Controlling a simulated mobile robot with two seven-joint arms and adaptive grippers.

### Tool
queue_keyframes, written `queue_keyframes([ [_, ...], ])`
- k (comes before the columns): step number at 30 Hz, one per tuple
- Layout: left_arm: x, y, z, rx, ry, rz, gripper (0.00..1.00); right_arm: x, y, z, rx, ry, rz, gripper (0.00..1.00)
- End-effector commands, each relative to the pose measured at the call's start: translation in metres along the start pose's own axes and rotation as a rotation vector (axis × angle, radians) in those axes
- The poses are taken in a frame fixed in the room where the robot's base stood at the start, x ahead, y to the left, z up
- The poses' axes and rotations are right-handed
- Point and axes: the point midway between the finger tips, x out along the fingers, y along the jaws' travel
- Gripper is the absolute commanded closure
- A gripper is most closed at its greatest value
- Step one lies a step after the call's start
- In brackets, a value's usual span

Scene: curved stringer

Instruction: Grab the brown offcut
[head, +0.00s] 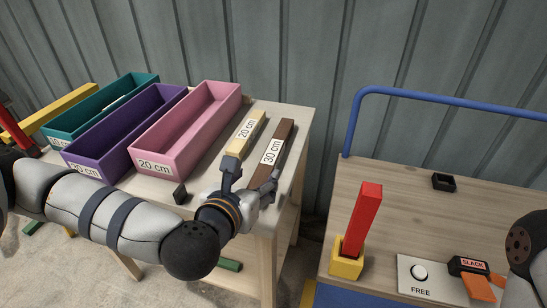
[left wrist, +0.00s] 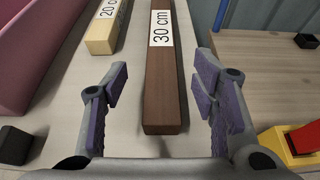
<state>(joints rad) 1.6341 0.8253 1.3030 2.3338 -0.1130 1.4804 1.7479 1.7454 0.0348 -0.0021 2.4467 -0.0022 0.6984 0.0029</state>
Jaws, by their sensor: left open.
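The brown offcut (head: 285,134) is a long dark bar with a white "30 cm" label, lying on the light table beside the pale "20 cm" offcut (head: 251,124). In the left wrist view the brown offcut (left wrist: 163,90) runs away from me, its near end between the fingers in the picture. My left gripper (head: 252,175) is open at that near end, one finger to each side, with gaps between the fingers and the bar. Whether the fingers are down at the bar's height I cannot tell. My right gripper is not in view.
Pink (head: 190,125), purple (head: 122,132) and teal (head: 101,103) bins stand left of the offcuts. A small black block (head: 180,194) lies near the table's front edge. A blue-railed cart (head: 400,205) stands right, bearing a red bar (head: 363,216) upright in a yellow holder (head: 346,263).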

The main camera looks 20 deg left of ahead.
Motion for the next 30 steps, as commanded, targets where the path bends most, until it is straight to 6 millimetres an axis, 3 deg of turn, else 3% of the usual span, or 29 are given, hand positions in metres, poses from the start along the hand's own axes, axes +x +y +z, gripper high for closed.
queue_keyframes([
  [6,0.040,-0.001,-0.005,0.001,0.002,0.001,0.47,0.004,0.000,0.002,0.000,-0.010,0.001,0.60],
  [14,0.045,-0.001,-0.003,0.001,0.001,-0.001,0.47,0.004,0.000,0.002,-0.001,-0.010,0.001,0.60],
  [21,0.044,-0.001,-0.003,0.002,0.001,-0.001,0.99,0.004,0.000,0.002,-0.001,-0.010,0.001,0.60],
  [30,0.044,-0.001,-0.001,0.002,-0.001,-0.001,1.00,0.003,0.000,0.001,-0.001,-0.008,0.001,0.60],
])
